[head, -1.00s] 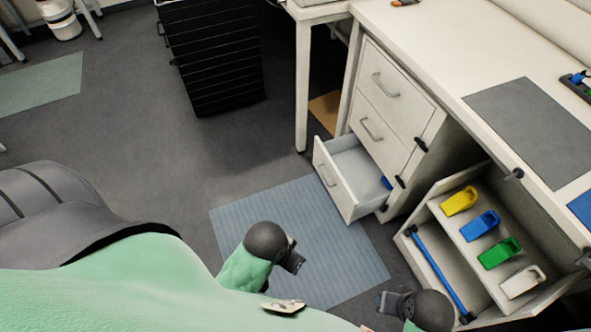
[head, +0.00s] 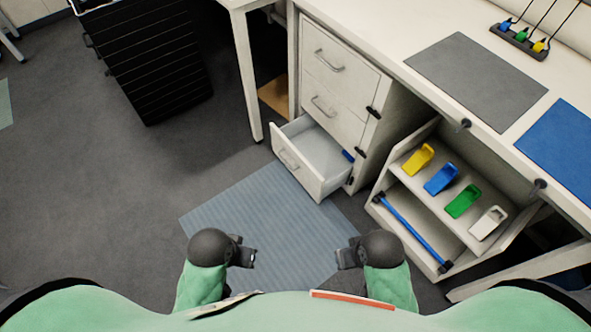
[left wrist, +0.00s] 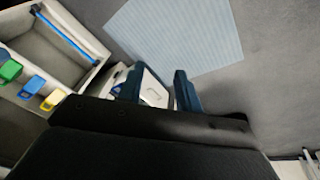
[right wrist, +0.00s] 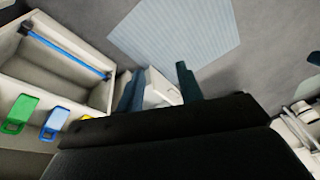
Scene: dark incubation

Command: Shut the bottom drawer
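The bottom drawer (head: 304,172) of the white drawer unit is pulled out. A small blue item lies inside it at its right side. The upper drawers (head: 336,62) are shut. My left gripper (head: 252,256) and right gripper (head: 341,257) are low over the floor, in front of the drawer and apart from it. In the left wrist view my left gripper's fingers (left wrist: 158,88) are spread, with a white drawer front (left wrist: 153,91) seen beyond between them. In the right wrist view my right gripper's fingers (right wrist: 160,88) are also spread and empty, with a white drawer front (right wrist: 162,94) beyond.
A striped blue mat (head: 262,212) lies on the floor before the drawer. An open white shelf bin (head: 392,165) with yellow, blue, green and white holders and a blue bar stands to the right. A black cabinet (head: 150,62) stands back left. Floor at left is clear.

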